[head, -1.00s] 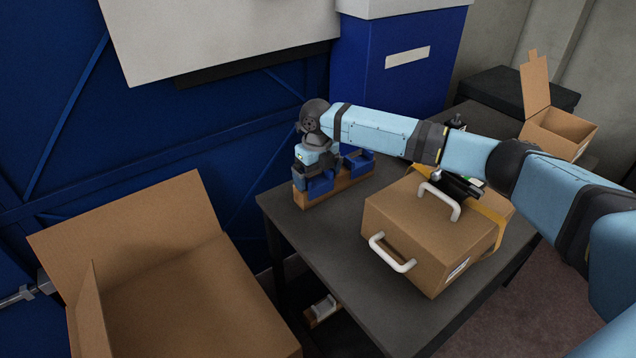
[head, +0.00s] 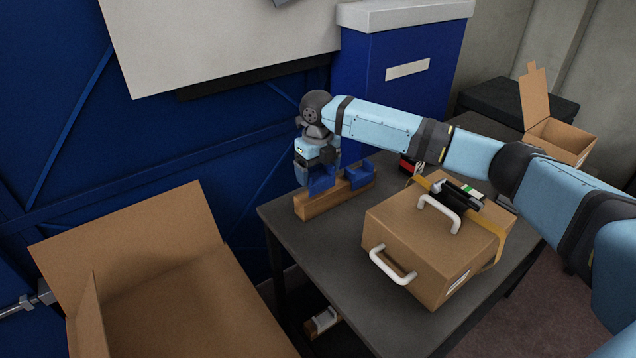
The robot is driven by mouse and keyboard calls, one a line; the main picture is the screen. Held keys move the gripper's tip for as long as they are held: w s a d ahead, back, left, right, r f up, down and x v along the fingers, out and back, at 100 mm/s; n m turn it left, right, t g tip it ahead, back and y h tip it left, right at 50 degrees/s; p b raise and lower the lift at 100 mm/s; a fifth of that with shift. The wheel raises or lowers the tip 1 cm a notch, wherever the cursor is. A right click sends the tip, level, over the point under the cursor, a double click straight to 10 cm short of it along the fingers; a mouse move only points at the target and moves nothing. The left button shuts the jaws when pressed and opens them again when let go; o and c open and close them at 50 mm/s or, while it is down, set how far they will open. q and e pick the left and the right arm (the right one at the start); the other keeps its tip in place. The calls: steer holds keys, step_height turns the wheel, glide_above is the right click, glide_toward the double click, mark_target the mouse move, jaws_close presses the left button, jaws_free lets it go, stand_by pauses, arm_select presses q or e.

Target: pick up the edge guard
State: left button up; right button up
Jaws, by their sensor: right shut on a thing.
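My right gripper (head: 319,177) points down over the left end of a wooden block (head: 345,197) on the dark table. It is shut on a dark blue piece, which I take to be the edge guard (head: 321,184); its outline is partly hidden by the gripper. It appears slightly above the block, though the gap is too small to tell clearly. A second blue piece (head: 360,172) sits at the block's right end. My left gripper is not in view.
A strapped cardboard box (head: 410,240) with white handles fills the middle of the table (head: 325,250). An open cardboard box (head: 150,270) stands at the lower left. A small open carton (head: 560,140) and a blue cabinet (head: 400,90) are behind.

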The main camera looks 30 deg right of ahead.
step_height(320, 180, up, 14)
steer(key=p, duration=0.1)
arm_select(q)
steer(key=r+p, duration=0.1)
steer(key=p, duration=0.1)
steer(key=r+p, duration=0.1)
steer(key=p, duration=0.1)
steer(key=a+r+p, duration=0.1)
steer(key=p, duration=0.1)
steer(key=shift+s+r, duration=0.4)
arm_select(e)
step_height(320, 180, up, 5)
glide_above(318, 177)
steer(key=shift+r, duration=0.2)
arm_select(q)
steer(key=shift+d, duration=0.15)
